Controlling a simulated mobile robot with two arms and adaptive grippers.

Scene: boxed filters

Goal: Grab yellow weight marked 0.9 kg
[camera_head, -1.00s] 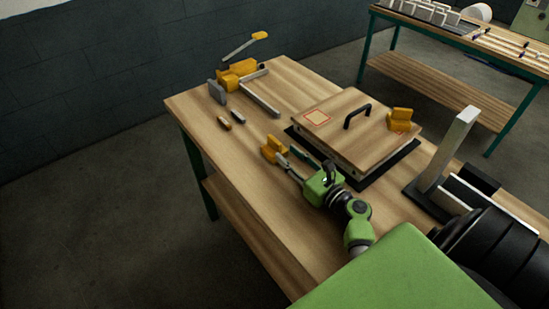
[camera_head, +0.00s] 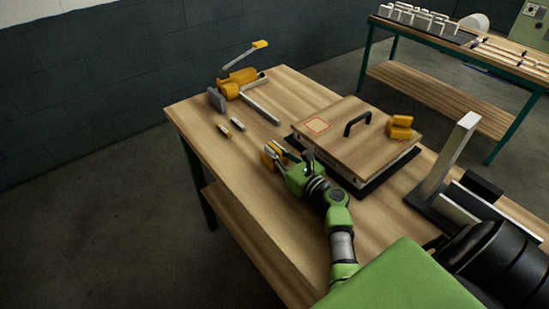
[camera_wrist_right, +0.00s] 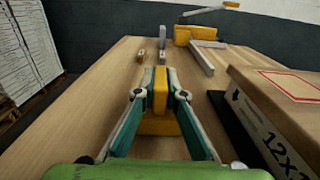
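A yellow weight (camera_head: 268,157) with a narrow upright part and a wider base stands on the wooden table, left of the box. My right gripper (camera_head: 277,154) is at it. In the right wrist view the upright of this weight (camera_wrist_right: 160,92) is between the two fingertips of the gripper (camera_wrist_right: 160,84), which appear to touch it on both sides. Its base sits low between the fingers. A second yellow weight (camera_head: 400,127) lies on top of the box. No mark is readable on either weight. My left gripper is not in view.
The cardboard box (camera_head: 340,148) with a black handle stands right of the gripper, close by. Beyond are two small blocks (camera_head: 231,127) and a yellow-and-grey tool (camera_head: 238,82). A white upright stand (camera_head: 450,158) is at right.

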